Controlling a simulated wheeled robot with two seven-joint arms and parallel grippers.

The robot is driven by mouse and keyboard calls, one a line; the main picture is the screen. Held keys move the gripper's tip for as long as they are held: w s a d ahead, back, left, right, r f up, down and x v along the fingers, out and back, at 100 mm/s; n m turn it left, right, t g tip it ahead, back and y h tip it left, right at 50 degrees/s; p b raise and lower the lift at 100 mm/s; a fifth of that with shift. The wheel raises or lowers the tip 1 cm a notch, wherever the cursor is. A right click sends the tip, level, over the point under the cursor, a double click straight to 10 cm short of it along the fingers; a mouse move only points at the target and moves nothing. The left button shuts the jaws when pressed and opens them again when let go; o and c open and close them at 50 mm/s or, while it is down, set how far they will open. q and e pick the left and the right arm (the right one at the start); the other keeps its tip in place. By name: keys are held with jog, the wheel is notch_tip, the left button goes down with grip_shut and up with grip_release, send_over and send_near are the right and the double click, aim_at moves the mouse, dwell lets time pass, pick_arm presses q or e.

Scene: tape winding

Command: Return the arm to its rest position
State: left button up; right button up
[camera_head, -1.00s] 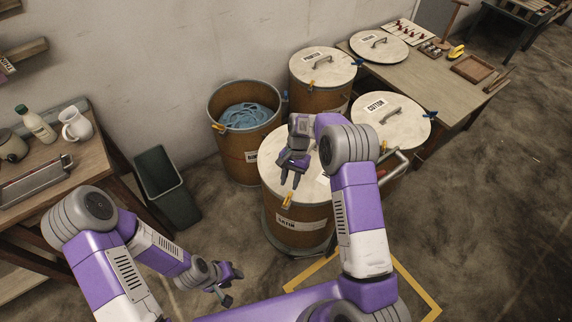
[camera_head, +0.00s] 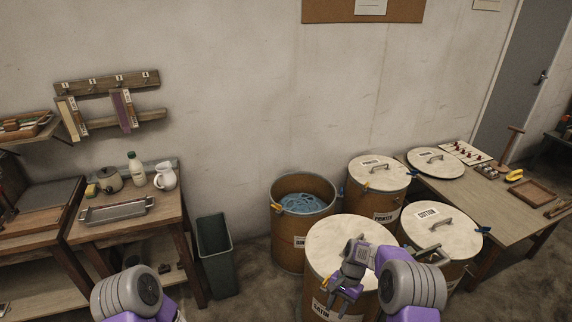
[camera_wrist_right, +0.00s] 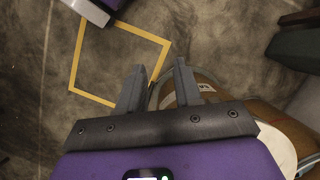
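My right gripper (camera_head: 345,300) is over the front part of the drum labelled SATIN (camera_head: 318,285), in front of its pale lid (camera_head: 330,235). In the right wrist view its two fingers (camera_wrist_right: 160,85) stand apart with nothing between them, and the side of a brown drum (camera_wrist_right: 208,92) shows just beyond. Of my left arm, only the grey and purple joint (camera_head: 127,293) shows at the bottom left. My left gripper is outside the frames.
An open drum (camera_head: 290,245) holds blue material. Lidded drums (camera_head: 380,175) (camera_head: 440,232) stand near the right table (camera_head: 480,195). A dark bin (camera_head: 216,255) is beside the left table (camera_head: 140,220). A yellow floor outline (camera_wrist_right: 78,50) shows below.

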jog(key=s+a+f+n+t, duration=0.2)
jog(key=s+f, duration=0.7)
jog(key=f, duration=0.1)
jog(key=s+a+n+t+y, duration=0.1)
jog(key=s+a+n+t, duration=0.1)
jog(key=s, duration=1)
jog(key=shift+s+a+f+n, duration=0.15)
jog(key=shift+s+a+n, duration=0.3)
jog(key=shift+a, duration=0.6)
jog(key=shift+d, duration=0.1)
